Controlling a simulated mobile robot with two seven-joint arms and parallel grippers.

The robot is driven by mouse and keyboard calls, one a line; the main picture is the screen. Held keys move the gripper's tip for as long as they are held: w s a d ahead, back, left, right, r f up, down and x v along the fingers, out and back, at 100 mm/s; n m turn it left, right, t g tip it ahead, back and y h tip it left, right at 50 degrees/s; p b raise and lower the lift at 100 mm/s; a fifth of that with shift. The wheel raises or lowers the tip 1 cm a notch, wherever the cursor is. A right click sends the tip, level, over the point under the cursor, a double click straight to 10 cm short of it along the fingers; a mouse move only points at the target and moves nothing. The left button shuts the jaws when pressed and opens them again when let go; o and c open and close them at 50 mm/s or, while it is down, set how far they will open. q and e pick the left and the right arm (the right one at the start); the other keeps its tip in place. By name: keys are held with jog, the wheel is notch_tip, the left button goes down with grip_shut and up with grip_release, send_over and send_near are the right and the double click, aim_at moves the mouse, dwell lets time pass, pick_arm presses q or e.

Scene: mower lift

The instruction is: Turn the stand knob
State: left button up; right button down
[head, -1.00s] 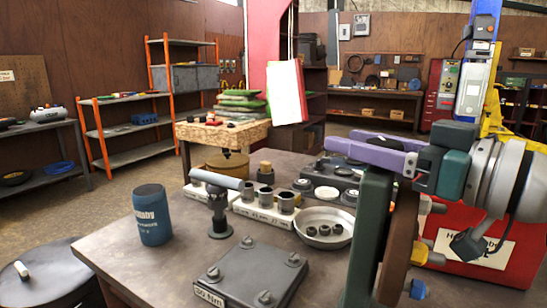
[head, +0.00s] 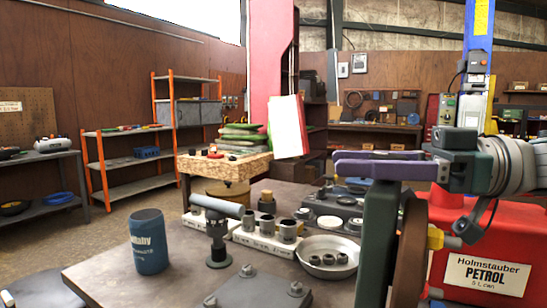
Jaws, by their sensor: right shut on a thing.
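My right gripper (head: 338,161) reaches in from the right, its two long purple fingers lying level and close together, pointing left. A brown disc (head: 410,250) stands against the stand's right side, with a yellow knob-like part (head: 440,238) jutting out to the right. My left gripper is not in view.
A red petrol can (head: 487,235) stands close behind and right of the stand. A blue cup (head: 149,240), a grey T-shaped post (head: 218,235), a metal bowl (head: 328,247) and sockets in a white rack (head: 268,240) are on the table (head: 105,275).

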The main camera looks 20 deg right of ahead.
jog(key=shift+n+g+y, duration=0.4)
jog(key=shift+n+g, duration=0.1)
jog(key=shift+g, duration=0.2)
jog(key=shift+s+a+r, duration=0.1)
jog(key=shift+c, duration=1.5)
grip_release()
jog(key=b+v, duration=0.3)
jog(key=v, duration=0.7)
